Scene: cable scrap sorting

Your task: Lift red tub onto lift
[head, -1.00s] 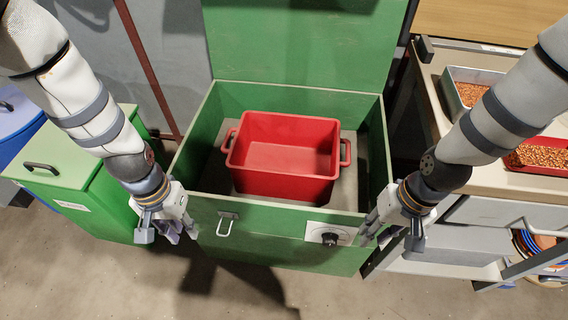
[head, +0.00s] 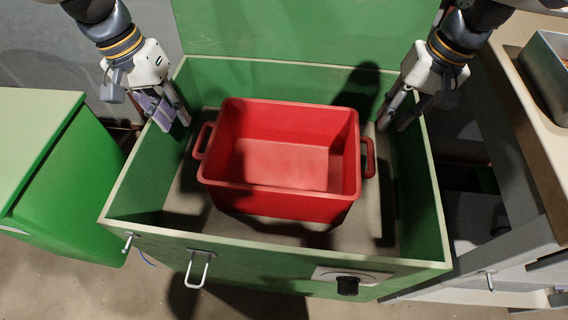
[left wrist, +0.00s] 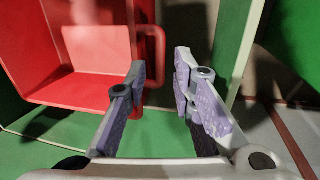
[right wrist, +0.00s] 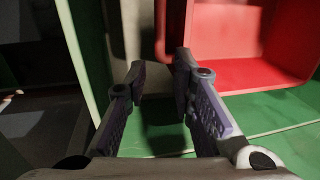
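The red tub (head: 280,200) is empty and sits upright inside an open green chest (head: 230,250). It has a handle on each side: the left handle (head: 202,140) and the right handle (head: 368,157). My left gripper (head: 172,116) is open, just left of the left handle and apart from it in the head view; this handle (left wrist: 154,50) shows just beyond its fingers in the left wrist view. My right gripper (head: 396,112) is open, above and right of the right handle. I cannot identify the lift.
The chest's raised lid (head: 270,30) stands behind the tub. The chest walls are close to both grippers. A green cabinet (head: 50,150) stands at left, and a bench with a metal tray (head: 548,70) at right. The front has a latch (head: 197,268) and a black knob (head: 347,285).

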